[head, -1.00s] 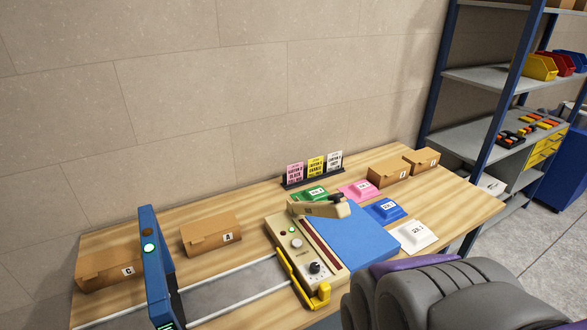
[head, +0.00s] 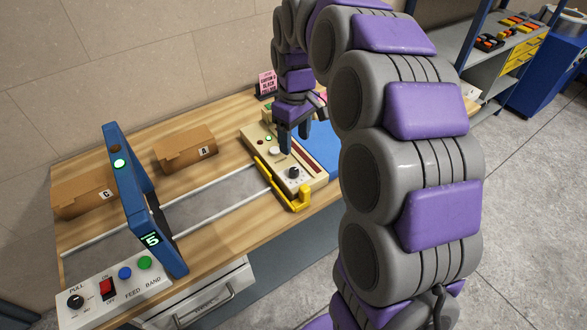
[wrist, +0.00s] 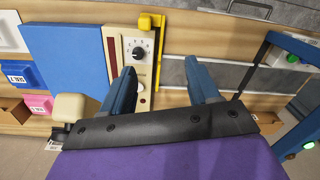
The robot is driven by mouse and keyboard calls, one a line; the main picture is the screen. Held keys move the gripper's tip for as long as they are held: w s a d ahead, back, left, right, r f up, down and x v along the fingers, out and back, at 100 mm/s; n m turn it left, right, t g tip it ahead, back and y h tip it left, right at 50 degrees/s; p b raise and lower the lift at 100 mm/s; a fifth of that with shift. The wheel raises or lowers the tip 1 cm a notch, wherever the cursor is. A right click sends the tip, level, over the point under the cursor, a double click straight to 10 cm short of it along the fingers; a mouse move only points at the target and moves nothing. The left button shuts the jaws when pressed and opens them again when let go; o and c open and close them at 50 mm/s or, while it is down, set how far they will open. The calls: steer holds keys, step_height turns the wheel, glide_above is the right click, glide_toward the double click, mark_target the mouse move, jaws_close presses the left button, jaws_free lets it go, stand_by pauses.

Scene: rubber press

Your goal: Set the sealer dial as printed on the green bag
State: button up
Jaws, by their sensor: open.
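The sealer (head: 258,140) is a beige machine with a blue plate on the bench. Its black dial (head: 293,173) sits on a white face near the front end. In the wrist view the dial (wrist: 139,52) is above and left of centre; its setting is too small to read. My gripper (head: 297,146) points down over the sealer's panel, behind the dial and apart from it. In the wrist view my gripper (wrist: 160,70) has two blue fingers spread wide with nothing between them. The green bag is not clearly visible now; its print cannot be read.
A yellow bracket (head: 298,198) borders the sealer's front end, close to the dial. A blue scanner frame (head: 130,190) straddles the rails at left. Boxes (head: 184,149) stand behind. A pink card (head: 267,83) stands at the back. A control panel (head: 115,290) is at front left.

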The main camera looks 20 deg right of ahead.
steer(key=n, duration=0.1)
glide_above(294, 170)
step_height(294, 170, down, 3)
step_height(294, 170, down, 18)
steer(key=b, duration=0.4)
steer(key=shift+r+b, duration=0.15)
steer(key=shift+b, duration=0.2)
steer(key=c, duration=1)
